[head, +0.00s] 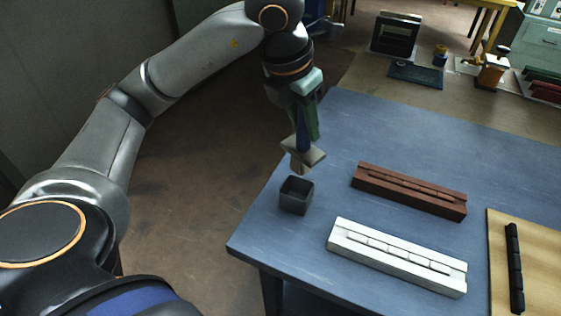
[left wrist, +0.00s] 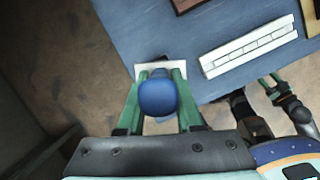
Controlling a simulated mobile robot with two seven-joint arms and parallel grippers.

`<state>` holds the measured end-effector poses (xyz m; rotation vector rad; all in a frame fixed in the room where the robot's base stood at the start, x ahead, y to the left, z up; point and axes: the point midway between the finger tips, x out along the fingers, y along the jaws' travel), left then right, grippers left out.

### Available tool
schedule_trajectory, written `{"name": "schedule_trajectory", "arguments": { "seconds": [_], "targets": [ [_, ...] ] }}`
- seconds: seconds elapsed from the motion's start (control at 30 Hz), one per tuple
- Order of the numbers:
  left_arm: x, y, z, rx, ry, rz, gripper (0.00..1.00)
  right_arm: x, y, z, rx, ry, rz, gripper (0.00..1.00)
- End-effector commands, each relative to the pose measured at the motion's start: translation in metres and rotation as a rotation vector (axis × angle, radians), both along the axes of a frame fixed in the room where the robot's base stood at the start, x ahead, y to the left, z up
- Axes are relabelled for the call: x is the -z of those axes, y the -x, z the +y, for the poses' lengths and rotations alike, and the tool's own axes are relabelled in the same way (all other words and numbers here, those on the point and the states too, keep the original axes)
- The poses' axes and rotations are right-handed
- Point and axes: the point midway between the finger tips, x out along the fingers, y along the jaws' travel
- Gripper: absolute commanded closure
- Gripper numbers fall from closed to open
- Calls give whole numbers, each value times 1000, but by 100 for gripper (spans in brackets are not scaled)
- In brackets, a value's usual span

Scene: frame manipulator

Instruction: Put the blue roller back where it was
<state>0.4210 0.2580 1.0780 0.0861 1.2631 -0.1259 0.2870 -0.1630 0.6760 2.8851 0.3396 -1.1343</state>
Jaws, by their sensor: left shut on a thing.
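The blue roller has a blue handle (head: 303,133) and a wide pale head (head: 305,155) at its lower end. My left gripper (head: 304,117) is shut on the handle, with the pale head hanging below the fingers. The roller is above a small dark square cup (head: 296,196) at the table's left edge, apart from it. In the left wrist view the rounded blue handle end (left wrist: 158,97) sits between the green fingers, with the pale head (left wrist: 143,70) beyond. What look like my right gripper's fingers (left wrist: 268,84) show at the right there, too small to judge.
On the blue table (head: 410,135) lie a brown slotted block (head: 405,190) and a white slotted block (head: 395,257). A wooden board (head: 497,270) with a black segmented bar (head: 515,268) is at the right. The table's far middle is clear.

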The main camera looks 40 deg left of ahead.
Motion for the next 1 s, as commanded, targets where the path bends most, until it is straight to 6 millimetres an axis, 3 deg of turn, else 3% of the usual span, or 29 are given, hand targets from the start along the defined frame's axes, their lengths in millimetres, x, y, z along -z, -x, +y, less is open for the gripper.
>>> {"name": "schedule_trajectory", "arguments": {
  "seconds": [0.13, 0.4, 0.57, 0.8, 1.0],
  "targets": [
    [8, 2, 2, 8, -2, 1, 100, 2, -1, 0, 0, 0, -2, 46],
    [55, 3, 1, 11, -2, 2, 100, 3, -3, 1, -3, -1, -5, 46],
    [66, 2, 1, 9, -1, -1, 100, 1, -4, 2, -4, -3, -9, 46],
    [97, 3, 1, 10, -1, 1, 100, 3, -4, 4, -8, -5, -7, 46],
    [100, 2, 1, 10, -1, -3, 100, 3, -4, 4, -8, -5, -6, 46]
  ]
}}
